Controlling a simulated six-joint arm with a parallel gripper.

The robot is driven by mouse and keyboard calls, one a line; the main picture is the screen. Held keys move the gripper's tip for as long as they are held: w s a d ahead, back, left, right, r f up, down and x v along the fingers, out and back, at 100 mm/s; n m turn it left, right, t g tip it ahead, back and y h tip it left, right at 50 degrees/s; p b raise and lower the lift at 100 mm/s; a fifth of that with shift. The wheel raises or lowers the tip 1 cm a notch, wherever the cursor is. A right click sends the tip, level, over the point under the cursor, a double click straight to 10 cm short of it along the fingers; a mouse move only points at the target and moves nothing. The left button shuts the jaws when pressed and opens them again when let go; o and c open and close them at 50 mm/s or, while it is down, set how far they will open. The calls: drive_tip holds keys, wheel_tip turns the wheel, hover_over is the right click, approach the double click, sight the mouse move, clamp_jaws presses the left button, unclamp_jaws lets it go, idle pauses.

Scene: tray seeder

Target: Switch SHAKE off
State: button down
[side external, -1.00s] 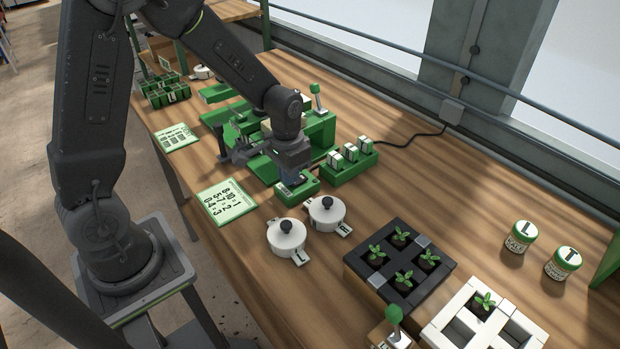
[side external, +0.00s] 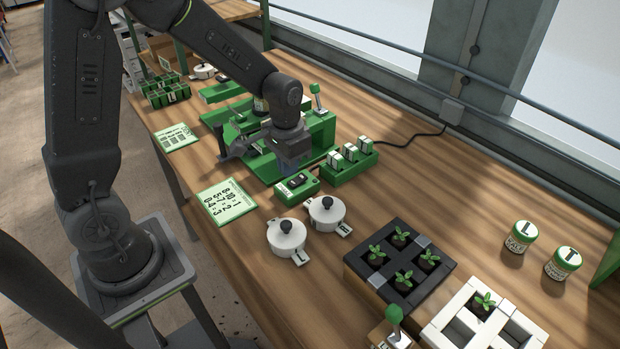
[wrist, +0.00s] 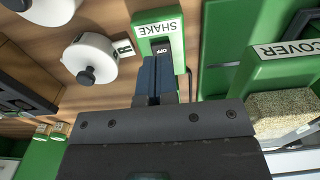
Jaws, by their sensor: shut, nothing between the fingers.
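The SHAKE switch is a green box (side external: 297,184) with a white label and a black rocker on top. In the wrist view the box (wrist: 158,20) carries the label SHAKE, upside down, and OFF is readable on the black rocker (wrist: 161,47). I cannot tell for sure which way the rocker is tilted. My gripper (side external: 285,170) is above and just behind the box, apart from it in the side view. In the wrist view the blue fingers of my gripper (wrist: 157,62) are closed together and empty, their tips overlapping the rocker's near end.
A green block with several white-topped switches (side external: 348,161) stands right of the box. Two white lidded pots (side external: 326,212) stand in front. A green machine (side external: 320,135) with a lever is behind. The COVER hopper (wrist: 285,75) is at right in the wrist view.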

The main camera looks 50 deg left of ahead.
sight(289, 188)
drive_tip(key=shift+r, duration=1.9)
drive_tip(key=s+d+r+t, duration=0.4)
drive_tip(key=s+r+t, duration=0.1)
drive_tip(key=s+r, duration=0.8)
drive_tip(key=shift+s+d+t, duration=0.2)
drive_tip(key=shift+s+t, duration=0.1)
drive_tip(key=shift+s, duration=0.9)
